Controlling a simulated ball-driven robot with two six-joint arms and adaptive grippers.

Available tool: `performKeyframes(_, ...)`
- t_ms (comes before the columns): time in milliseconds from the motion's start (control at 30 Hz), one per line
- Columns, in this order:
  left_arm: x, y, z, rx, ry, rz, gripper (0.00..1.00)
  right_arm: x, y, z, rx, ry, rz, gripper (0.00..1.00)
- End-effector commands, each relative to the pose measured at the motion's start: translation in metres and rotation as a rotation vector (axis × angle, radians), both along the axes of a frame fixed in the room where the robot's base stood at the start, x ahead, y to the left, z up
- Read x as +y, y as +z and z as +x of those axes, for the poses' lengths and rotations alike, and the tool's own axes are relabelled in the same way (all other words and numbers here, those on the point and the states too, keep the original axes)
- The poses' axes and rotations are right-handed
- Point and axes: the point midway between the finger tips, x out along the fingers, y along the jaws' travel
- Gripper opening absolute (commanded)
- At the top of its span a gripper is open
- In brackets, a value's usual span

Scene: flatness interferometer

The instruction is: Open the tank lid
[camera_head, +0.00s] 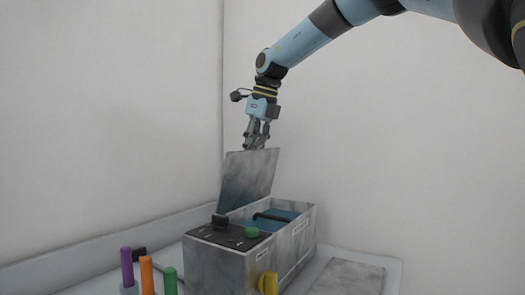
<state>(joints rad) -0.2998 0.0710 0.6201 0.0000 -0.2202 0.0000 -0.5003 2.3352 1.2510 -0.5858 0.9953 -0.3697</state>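The tank (302,243) is a grey, mottled metal box standing on the bench. Its lid (247,178), a grey panel, stands raised and steeply tilted at the tank's left side, so the tank is open. Blue inside (279,216) shows through the opening, with a dark bar across it. My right gripper (256,147) points down at the top edge of the lid, with its fingertips at or just behind that edge. I cannot tell whether the fingers hold the lid or are open. My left gripper is not in view.
The tank's front has a dark panel with a black knob (220,221) and a green button (252,232), and a yellow knob (268,283) below. Purple (127,267), orange (147,275) and green (170,281) handles stand at front left. A flat grey plate (349,277) lies at right.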

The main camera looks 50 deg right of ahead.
Motion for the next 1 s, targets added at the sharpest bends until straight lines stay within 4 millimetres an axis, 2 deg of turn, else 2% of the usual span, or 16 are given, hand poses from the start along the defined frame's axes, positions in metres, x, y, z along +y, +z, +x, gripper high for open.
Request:
performKeyframes(100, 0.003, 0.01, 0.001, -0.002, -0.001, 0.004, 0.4, 0.0, 0.002, 0.012, 0.078, -0.001, -0.015, 0.0)
performKeyframes(400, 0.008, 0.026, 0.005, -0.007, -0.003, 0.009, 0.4, 0.002, 0.001, 0.03, 0.196, -0.001, -0.022, 0.0)
performKeyframes(1000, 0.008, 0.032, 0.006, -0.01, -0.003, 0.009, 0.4, 0.003, -0.001, 0.038, 0.251, -0.001, -0.023, 0.0)
